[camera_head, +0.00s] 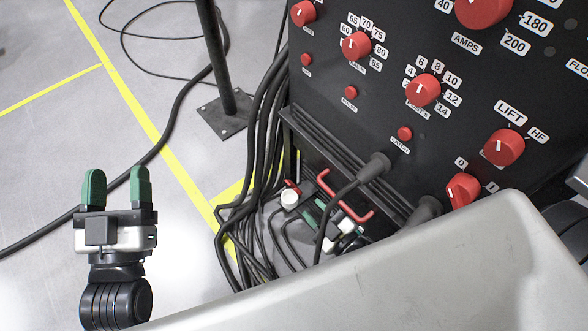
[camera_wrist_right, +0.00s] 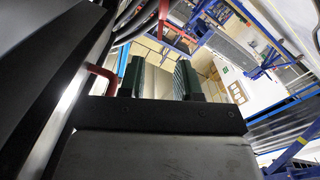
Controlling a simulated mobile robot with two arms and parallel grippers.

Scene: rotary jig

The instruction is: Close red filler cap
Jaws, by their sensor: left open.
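A small red part (camera_head: 292,186) sits beside a white round part (camera_head: 290,198) low at the left end of the black machine. It may be the red filler cap, but it is too small to tell its shape or whether it is closed. My right gripper (camera_head: 315,212) is partly hidden by cables, just right of these parts. In the right wrist view its green fingers (camera_wrist_right: 157,80) stand apart with nothing seen between them. My left gripper (camera_head: 115,190) is open and empty over the floor, far left of the machine.
A red bar handle (camera_head: 345,196) is close to my right gripper; red tubing (camera_wrist_right: 98,75) also shows in the right wrist view. Black cables (camera_head: 262,150) hang beside the machine (camera_head: 350,130). A black post (camera_head: 215,60) stands behind. The floor around my left gripper is mostly clear.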

